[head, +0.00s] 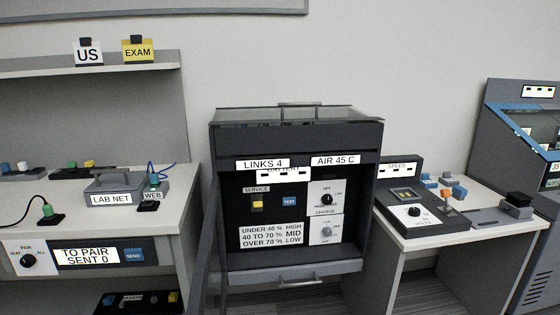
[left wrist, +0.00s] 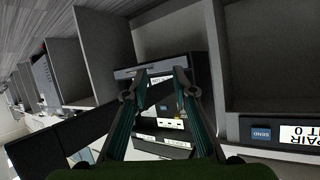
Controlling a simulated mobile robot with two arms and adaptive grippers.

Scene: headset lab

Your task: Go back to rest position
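My left gripper (left wrist: 158,76) shows in the left wrist view, its two fingers apart and nothing held between them. Behind the fingers is a dark unit with white labels (left wrist: 170,124), seen at a turned angle. Neither gripper shows in the head view. My right gripper is in no view. In the head view the dark cabinet (head: 290,135) stands in the middle, with labels reading LINKS 4 and AIR 45 C, a SERVICE switch, a TEST button and dials.
A left bench has a LAB NET box (head: 112,186), a WEB plug and a SEND panel (head: 134,255). A right desk holds a SPEED panel (head: 400,168), a dial unit (head: 422,218) and small blue blocks. A blue-grey machine (head: 535,140) stands far right.

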